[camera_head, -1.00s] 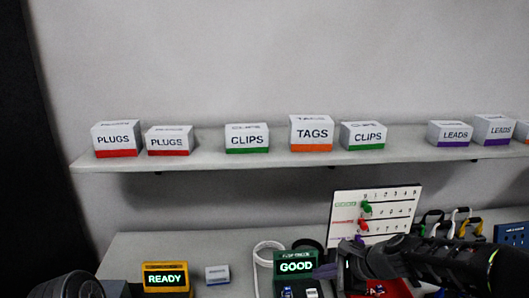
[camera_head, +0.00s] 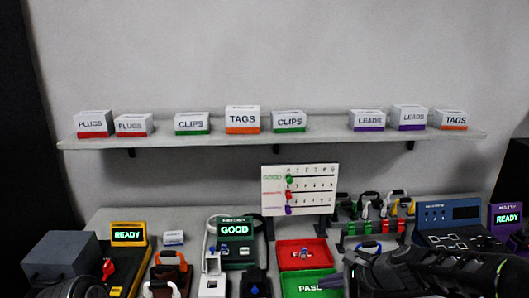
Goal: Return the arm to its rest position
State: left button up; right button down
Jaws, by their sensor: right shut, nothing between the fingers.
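My right arm comes in from the lower right, and its dark gripper (camera_head: 354,260) is shut and empty. The gripper is at the right side of the red tray (camera_head: 303,243) and the green tray (camera_head: 290,284), which is marked PASS. Part of the green tray's label is hidden at its right end. A dark rounded part of my left arm shows at the bottom left edge; its gripper is not seen.
A shelf (camera_head: 340,133) with several labelled boxes runs along the wall. On the bench stand a GOOD tester (camera_head: 235,251), a yellow READY unit (camera_head: 128,240), a scoreboard (camera_head: 322,186), a rack of cables (camera_head: 372,228), a blue panel (camera_head: 449,214) and a grey box (camera_head: 60,256).

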jog(key=shift+n+g+h, duration=0.4)
jog(key=shift+n+g, duration=0.1)
jog(key=f, duration=0.1)
jog(key=a+f, duration=0.1)
jog(key=f, duration=0.3)
jog(key=shift+s+a+f, duration=0.2)
jog(key=shift+s, duration=0.2)
pick_arm(q)
jog(key=shift+w+a, duration=0.2)
jog(key=shift+w, duration=0.05)
pick_arm(e)
jog(key=s+a+f+n+g, duration=0.2)
jog(key=s+f+n, duration=0.5)
jog(key=s+f, duration=0.6)
jog(key=s+a+f+n+g+h, duration=0.1)
jog(key=s+a+f+n+g, duration=0.2)
jog(key=s+f, duration=1.1)
jog(key=s+a+n, duration=0.2)
jog(key=n, duration=0.3)
jog(key=shift+s+a+f+h, duration=0.25)
jog(key=shift+s+h, duration=0.05)
jog(key=shift+s, duration=0.1)
pick_arm(q)
jog(key=shift+f, duration=0.15)
pick_arm(e)
jog(key=shift+f, duration=0.1)
